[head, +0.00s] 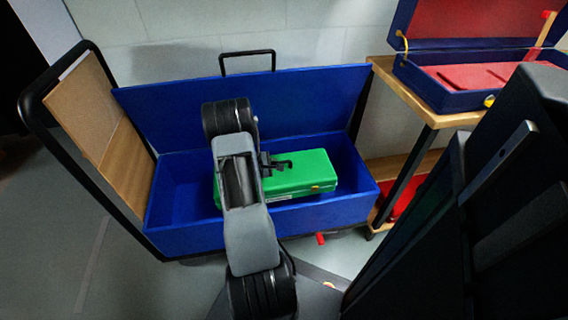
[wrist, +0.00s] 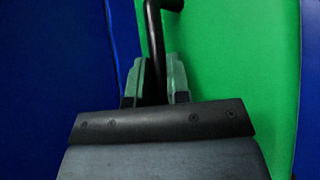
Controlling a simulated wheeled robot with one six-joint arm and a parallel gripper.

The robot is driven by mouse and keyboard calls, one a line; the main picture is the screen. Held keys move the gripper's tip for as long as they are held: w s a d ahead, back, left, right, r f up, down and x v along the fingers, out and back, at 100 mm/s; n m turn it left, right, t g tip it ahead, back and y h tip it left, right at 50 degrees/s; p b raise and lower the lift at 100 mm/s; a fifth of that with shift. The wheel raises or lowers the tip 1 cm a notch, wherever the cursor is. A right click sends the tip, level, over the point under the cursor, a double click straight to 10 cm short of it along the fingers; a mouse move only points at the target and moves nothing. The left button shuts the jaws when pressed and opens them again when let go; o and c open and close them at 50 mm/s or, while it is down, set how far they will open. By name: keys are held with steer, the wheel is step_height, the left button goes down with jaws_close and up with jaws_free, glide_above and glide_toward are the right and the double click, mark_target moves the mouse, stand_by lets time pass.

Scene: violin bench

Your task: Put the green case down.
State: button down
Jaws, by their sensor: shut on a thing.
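The green case (head: 306,172) is a long flat box inside the open blue bin (head: 188,226), with blue walls around it. I cannot tell whether it touches the bin's floor. My gripper (head: 268,163) is at the case's top, partly hidden behind my arm. In the wrist view my gripper (wrist: 156,85) is shut on the black handle (wrist: 153,35) of the green case (wrist: 235,60). The left part of the case is hidden by my arm in the head view.
The bin's blue lid (head: 300,105) stands open behind. A wooden table (head: 420,108) at right holds an open blue case with red lining (head: 480,78). A wooden panel (head: 95,120) in a black frame stands left. Free room shows in the bin's left end.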

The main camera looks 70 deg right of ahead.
steer(key=w+f+b, duration=0.1)
steer(key=w+f, duration=0.1)
steer(key=f, duration=0.1)
steer(key=w+a+f+b, duration=0.1)
steer(key=w+f, duration=0.2)
steer(key=shift+w+a, duration=0.2)
steer(key=shift+w, duration=0.05)
steer(key=shift+f+b, duration=1.15)
steer(key=shift+f, duration=0.5)
steer(key=c, duration=1.1)
jaws_free()
steer(key=shift+a+f, duration=0.1)
